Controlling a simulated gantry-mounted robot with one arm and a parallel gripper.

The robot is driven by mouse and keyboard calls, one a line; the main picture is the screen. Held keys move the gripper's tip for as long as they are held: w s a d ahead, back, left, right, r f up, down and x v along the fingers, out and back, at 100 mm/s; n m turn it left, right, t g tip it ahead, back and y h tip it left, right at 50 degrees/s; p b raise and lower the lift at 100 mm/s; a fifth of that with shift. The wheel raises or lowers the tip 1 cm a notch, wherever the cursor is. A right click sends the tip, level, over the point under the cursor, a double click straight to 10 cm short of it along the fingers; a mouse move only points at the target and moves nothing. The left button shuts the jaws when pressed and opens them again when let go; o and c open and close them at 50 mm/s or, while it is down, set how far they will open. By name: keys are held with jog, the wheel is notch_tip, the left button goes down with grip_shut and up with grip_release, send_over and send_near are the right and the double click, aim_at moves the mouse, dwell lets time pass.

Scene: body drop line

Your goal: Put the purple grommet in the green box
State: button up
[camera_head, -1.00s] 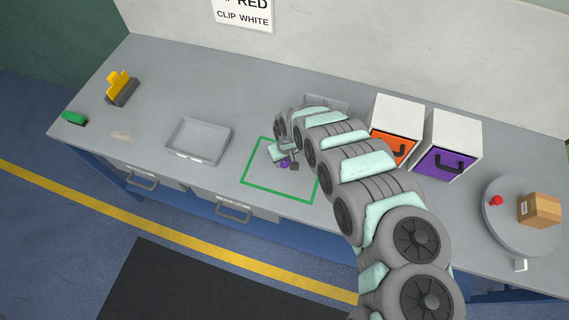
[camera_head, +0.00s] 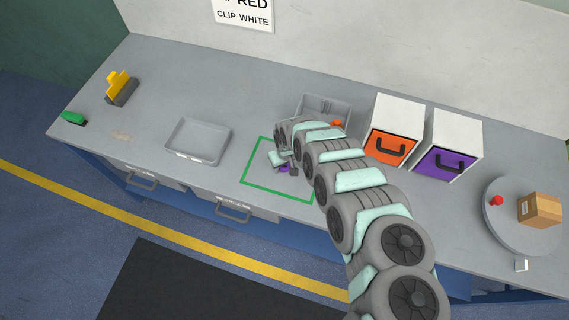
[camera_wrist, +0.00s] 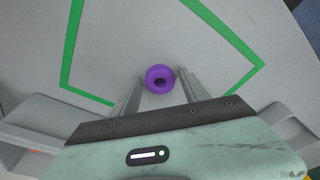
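The purple grommet (camera_head: 284,169) is a small ring inside the green outlined square (camera_head: 275,193) on the grey bench. In the wrist view the grommet (camera_wrist: 160,79) lies between the fingertips of my gripper (camera_wrist: 160,82), with its hole facing the camera. The fingers stand apart, with a narrow gap seeming to show on either side of the ring. The green outline (camera_wrist: 71,45) surrounds it there, with bare grey surface between. In the head view my gripper (camera_head: 286,165) is low over the square, and my arm covers part of the outline's right side.
An empty grey tray (camera_head: 198,141) stands left of the square. A grey bin (camera_head: 338,105) with an orange item is behind my arm. A turntable (camera_head: 515,235) holds a cardboard box and red piece.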

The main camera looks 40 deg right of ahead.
aim_at(287, 170)
jog(key=shift+o, duration=0.6)
jog(key=shift+r, duration=0.1)
jog(key=shift+r, duration=0.45)
notch_tip(287, 170, up, 11)
jog(key=s+p, duration=0.1)
jog(key=p, duration=0.1)
jog(key=shift+s+a, duration=0.3)
jog(key=shift+s, duration=0.05)
